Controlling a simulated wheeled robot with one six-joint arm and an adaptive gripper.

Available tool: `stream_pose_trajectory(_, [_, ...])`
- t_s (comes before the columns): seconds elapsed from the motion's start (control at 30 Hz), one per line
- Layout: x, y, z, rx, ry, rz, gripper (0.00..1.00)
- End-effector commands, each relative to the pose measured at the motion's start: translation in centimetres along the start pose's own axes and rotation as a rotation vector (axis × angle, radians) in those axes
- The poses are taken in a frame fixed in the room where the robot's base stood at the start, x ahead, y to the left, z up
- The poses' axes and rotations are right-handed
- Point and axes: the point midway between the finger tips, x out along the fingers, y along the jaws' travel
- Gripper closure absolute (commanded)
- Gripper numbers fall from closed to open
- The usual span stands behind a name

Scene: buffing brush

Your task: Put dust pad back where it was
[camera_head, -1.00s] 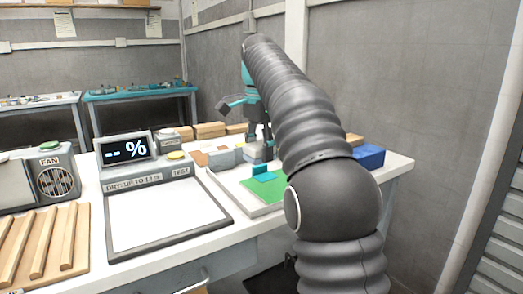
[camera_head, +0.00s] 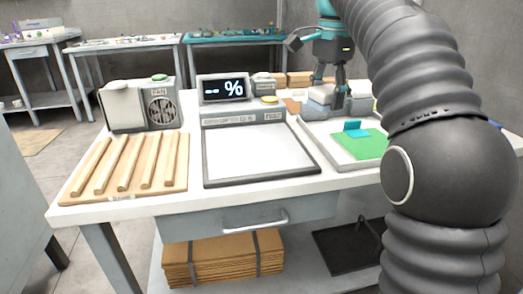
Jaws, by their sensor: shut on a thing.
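My gripper (camera_head: 331,82) points down over the back of a tray (camera_head: 371,163) on the white workbench. It is shut on what seems to be the dust pad, a small grey block (camera_head: 319,97). The fingers partly hide this block, and I cannot tell whether it touches the tray. A green mat (camera_head: 365,146) with a teal handled piece (camera_head: 353,128) lies in the front of the tray.
Left of the tray is a white tester panel (camera_head: 258,152) with a display (camera_head: 224,88). Further left are a rack of wooden sticks (camera_head: 128,165) and a fan box (camera_head: 139,104). Small boxes stand behind my gripper.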

Motion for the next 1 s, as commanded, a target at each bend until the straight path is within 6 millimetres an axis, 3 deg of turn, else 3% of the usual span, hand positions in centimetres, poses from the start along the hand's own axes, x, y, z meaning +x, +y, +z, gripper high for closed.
stream_pose_trajectory(0.03, [-0.5,0.2,2.0,-0.074,0.000,-0.002,0.80])
stream_pose_trajectory(0.17, [-1.0,0.9,4.7,-0.262,-0.005,0.005,0.80])
stream_pose_trajectory(0.53, [-0.3,1.3,5.3,-0.513,-0.023,0.029,0.80])
stream_pose_trajectory(1.0, [4.8,-3.9,11.6,-0.526,-0.024,0.031,0.80])
